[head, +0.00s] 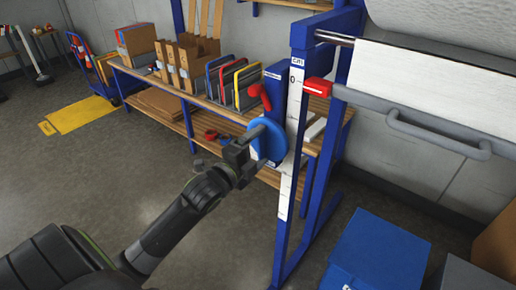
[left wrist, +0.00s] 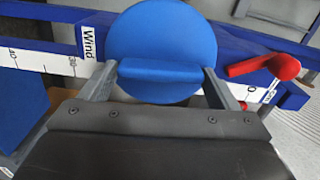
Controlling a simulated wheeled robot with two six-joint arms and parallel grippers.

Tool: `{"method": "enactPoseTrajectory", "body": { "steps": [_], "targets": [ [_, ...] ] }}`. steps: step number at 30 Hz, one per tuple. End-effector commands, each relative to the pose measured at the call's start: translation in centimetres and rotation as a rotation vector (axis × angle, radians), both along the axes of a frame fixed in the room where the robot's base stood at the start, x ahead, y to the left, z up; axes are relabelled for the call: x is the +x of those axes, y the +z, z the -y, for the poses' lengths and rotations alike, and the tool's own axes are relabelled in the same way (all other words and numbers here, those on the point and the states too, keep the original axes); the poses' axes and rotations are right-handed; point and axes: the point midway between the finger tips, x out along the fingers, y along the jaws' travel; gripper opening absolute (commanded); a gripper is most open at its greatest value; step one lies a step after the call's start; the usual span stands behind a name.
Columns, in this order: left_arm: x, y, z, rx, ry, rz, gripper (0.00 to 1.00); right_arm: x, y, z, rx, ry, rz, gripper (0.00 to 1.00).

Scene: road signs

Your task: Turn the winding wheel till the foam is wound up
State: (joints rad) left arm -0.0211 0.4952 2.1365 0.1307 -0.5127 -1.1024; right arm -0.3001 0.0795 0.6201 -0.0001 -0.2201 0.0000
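The blue winding wheel (head: 270,139) is on the blue upright of the stand. In the left wrist view the wheel (left wrist: 162,30) is a disc with a raised blue bar across it, beside a "Wind" label. My left gripper (head: 250,142) is at the wheel; in the left wrist view its fingers (left wrist: 160,80) sit against both ends of the bar, shut on it. The foam (head: 435,85) shows as a wide white sheet at the upper right, below a pale roll (head: 445,18). My right gripper is not in view.
A white scale (head: 293,105) runs down the upright, with a red piece (head: 317,87) near its 0. A red lever (head: 261,96) is above the wheel. A grey bar handle (head: 440,135) is at right. A bench (head: 180,100) and blue box (head: 375,250) stand nearby.

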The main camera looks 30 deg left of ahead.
Motion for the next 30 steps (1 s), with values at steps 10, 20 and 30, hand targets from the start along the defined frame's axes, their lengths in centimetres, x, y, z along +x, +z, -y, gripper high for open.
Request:
{"method": "enactPoseTrajectory", "body": {
  "steps": [10, 20, 30],
  "targets": [
    [0.0, 0.0, 0.0, -0.001, 0.000, 0.000, 1.00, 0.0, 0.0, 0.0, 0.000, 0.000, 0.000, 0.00],
    [-3.9, -0.2, -0.3, 0.003, 0.000, -0.003, 1.00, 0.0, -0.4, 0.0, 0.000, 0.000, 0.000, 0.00],
    [-10.1, -0.1, -0.8, 0.003, 0.002, -0.004, 1.00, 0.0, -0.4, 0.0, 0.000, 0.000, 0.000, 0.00]
  ]
}}
